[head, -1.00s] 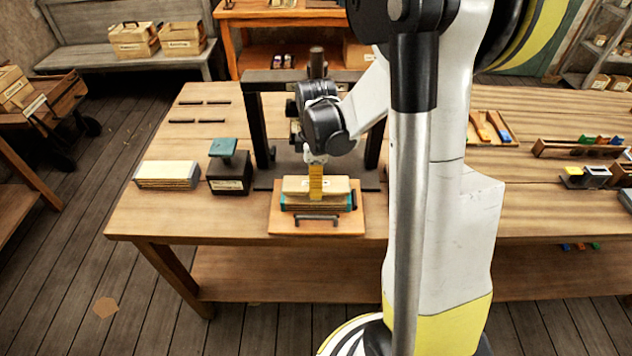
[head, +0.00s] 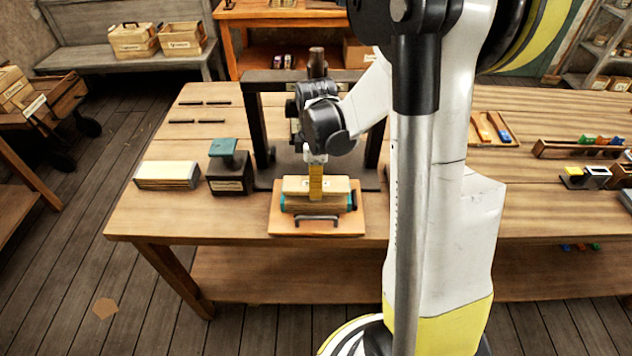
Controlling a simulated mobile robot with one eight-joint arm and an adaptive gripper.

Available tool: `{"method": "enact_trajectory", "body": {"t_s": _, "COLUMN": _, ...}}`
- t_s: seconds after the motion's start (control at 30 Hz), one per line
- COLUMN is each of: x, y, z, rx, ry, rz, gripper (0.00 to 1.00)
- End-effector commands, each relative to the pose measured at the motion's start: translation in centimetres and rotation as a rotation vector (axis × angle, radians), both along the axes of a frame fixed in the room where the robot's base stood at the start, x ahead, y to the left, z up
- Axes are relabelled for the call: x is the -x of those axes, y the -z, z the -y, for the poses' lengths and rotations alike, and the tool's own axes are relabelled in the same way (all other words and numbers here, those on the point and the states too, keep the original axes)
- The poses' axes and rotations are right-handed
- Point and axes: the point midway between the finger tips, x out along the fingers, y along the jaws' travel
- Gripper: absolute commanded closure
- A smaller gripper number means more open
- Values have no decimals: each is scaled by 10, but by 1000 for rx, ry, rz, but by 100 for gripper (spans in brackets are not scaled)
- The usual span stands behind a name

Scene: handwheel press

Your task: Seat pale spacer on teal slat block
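The pale spacer (head: 336,184) is a long pale wooden block at the front of the press. I cannot tell whether the two touch all along. My gripper (head: 316,184) points straight down at the middle of the spacer. One yellow finger covers part of the spacer's front and reaches down to the block's upper edge. The other finger is hidden, so its grip is unclear.
The block sits on an orange-brown board (head: 281,228) with a dark handle (head: 317,220) in front. The dark press frame (head: 257,125) stands behind. A stamp-like block with a teal top (head: 229,172) and a pale stack (head: 167,175) stand left. The table's front left is clear.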

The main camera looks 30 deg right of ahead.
Motion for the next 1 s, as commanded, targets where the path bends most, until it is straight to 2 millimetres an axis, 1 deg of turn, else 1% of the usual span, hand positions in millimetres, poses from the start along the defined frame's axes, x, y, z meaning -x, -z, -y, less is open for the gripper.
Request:
{"method": "enact_trajectory", "body": {"t_s": 0.37, "x": 0, "y": 1, "z": 0, "rx": 0, "ry": 0, "rz": 0, "gripper": 84}}
{"method": "enact_trajectory", "body": {"t_s": 1.0, "x": 0, "y": 13, "z": 0, "rx": 0, "ry": 0, "rz": 0, "gripper": 84}}
